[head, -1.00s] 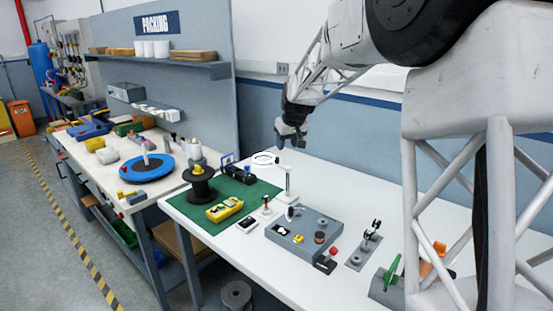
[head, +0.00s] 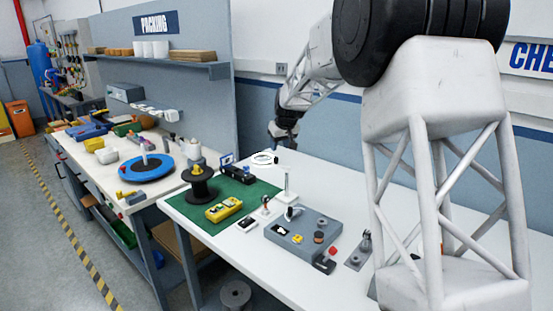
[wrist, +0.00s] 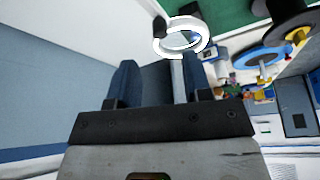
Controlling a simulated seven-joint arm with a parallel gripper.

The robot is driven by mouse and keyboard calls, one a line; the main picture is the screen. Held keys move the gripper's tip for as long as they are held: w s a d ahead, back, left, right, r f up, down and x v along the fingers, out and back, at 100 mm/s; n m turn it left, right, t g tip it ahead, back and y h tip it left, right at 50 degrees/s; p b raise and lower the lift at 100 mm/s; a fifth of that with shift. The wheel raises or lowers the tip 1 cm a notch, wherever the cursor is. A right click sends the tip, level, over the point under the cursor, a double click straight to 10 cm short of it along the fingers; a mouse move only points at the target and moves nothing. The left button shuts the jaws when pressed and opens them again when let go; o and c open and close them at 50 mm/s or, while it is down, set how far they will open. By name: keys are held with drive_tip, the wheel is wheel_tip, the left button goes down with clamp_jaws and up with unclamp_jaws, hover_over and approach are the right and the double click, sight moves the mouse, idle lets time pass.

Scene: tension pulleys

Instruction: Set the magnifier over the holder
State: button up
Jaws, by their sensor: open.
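The magnifier is a white ring with a clear lens (head: 263,158), near the back of the white table by the green mat. The wrist view shows its ring (wrist: 181,37) beyond my fingertips and a grey handle running back between the fingers, closer to the right one. My gripper (head: 282,138) is just above and behind the ring in the head view; its blue-grey fingers (wrist: 161,82) are open. I cannot tell whether a finger touches the handle. A slim white post on a base (head: 288,185), in front of the magnifier, may be the holder.
The green mat (head: 222,205) carries a black spool (head: 199,185) and a yellow block (head: 223,210). A grey fixture box (head: 303,233) stands in front of the post. The table (head: 335,190) behind the box is clear. A wall rises behind the table.

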sight(276, 158)
drive_tip(key=shift+x, duration=3.75)
drive_tip(key=shift+c, duration=0.3)
